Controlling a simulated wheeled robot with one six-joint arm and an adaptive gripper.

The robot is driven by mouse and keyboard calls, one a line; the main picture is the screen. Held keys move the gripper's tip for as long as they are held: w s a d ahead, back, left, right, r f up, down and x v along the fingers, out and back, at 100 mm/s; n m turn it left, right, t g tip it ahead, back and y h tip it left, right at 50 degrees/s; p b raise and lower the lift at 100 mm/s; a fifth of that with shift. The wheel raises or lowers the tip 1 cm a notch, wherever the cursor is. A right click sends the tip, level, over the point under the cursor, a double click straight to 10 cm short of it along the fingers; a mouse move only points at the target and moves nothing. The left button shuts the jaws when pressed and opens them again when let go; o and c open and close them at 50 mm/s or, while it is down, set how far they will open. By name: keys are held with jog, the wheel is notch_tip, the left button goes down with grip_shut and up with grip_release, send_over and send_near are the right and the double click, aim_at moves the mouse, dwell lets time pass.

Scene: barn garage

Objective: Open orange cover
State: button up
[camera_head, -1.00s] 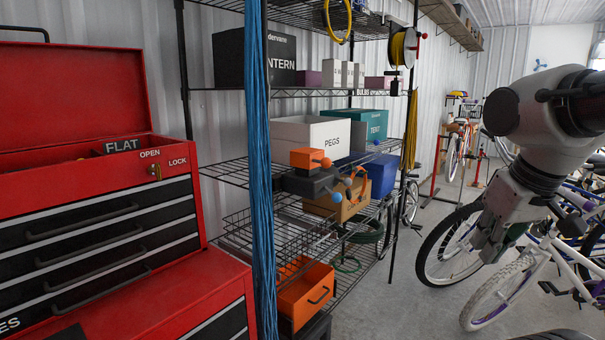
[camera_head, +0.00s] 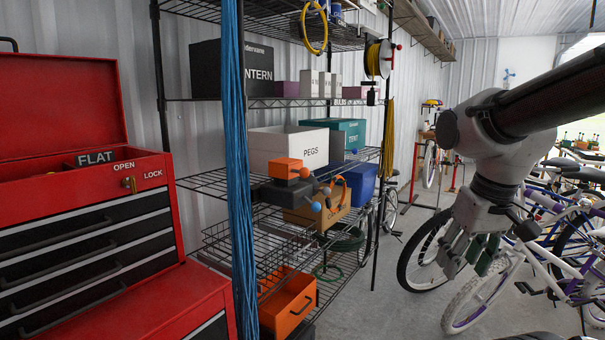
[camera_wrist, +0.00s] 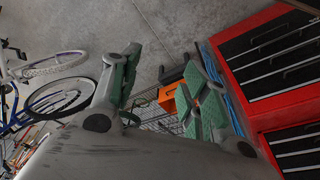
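More blue and orange knobs stick out from the dark box. An orange bin with a black handle (camera_head: 288,305) stands lower on the rack; an orange patch also shows in the wrist view (camera_wrist: 167,98). I cannot tell from the pictures which orange part counts as the cover. My gripper (camera_head: 469,262) hangs pointing down to the right of the rack, away from both. Its green-padded fingers are apart and empty in the wrist view (camera_wrist: 165,75).
A red tool chest (camera_head: 85,250) stands at the left. Blue cords (camera_head: 240,180) hang before the wire rack (camera_head: 205,183). A tan box (camera_head: 340,204) and blue box (camera_head: 362,185) stand beside the dark box. Bicycles (camera_head: 480,295) fill the right; some floor is clear between.

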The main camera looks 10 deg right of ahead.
jog(key=w+a+f+m+g+y, duration=0.2)
jog(key=w+a+f+m+y, duration=0.3)
jog(key=w+a+m, duration=0.1)
jog(key=m+t+y, duration=0.9)
jog(key=m+y, duration=0.1)
jog(key=m, duration=0.5)
send_near(304, 171)
jog(key=w+a, duration=0.2)
jog(key=x, duration=0.7)
jog(key=shift+w+a+f, duration=0.1)
jog(key=shift+w+f, duration=0.35)
jog(key=shift+c, duration=0.4)
grip_shut()
